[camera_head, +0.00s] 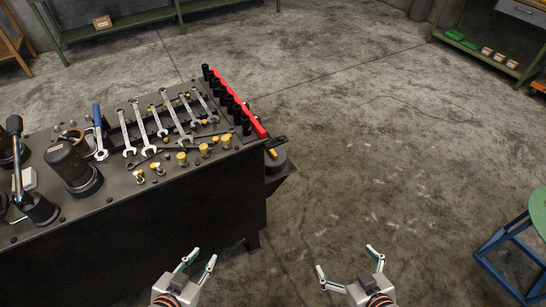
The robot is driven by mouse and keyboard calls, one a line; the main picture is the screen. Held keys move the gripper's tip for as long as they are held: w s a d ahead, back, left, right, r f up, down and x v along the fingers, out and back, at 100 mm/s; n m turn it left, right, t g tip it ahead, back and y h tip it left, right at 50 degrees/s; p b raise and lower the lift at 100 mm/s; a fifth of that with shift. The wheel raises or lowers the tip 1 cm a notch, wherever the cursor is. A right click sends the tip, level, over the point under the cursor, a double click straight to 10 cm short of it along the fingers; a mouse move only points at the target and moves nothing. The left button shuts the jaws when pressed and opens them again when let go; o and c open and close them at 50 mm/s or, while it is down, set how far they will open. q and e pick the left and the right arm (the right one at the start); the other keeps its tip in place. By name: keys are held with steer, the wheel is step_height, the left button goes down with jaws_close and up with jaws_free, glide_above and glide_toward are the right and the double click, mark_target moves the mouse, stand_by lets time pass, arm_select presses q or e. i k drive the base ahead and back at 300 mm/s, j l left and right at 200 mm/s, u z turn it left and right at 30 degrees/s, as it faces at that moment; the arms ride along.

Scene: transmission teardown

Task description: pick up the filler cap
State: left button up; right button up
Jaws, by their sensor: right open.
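I cannot pick out the filler cap with certainty. Several small yellow, brass-like fittings (182,159) stand near the front edge of the dark workbench (150,235), and any of them being the cap is unclear. My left gripper (205,254) is open and empty, low in front of the bench, at the bottom of the view. My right gripper (344,258) is open and empty over the bare floor, to the right of the bench. Neither gripper touches anything.
Several wrenches (160,122) lie on the bench, beside a red rail (238,103) with black sockets. A dark cylindrical housing (72,165) stands at the left. A green-topped stool (538,215) is at the right edge. The concrete floor between is clear.

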mark_target(275, 158)
steer(key=u, duration=2.15)
steer(key=z, duration=2.15)
steer(key=i+l+u, duration=0.35)
steer(key=l+u, duration=0.2)
steer(key=i+l+u, duration=0.1)
steer(key=l+u, duration=0.45)
steer(key=l, duration=0.2)
steer(key=l+u, duration=0.3)
steer(key=l, duration=0.2)
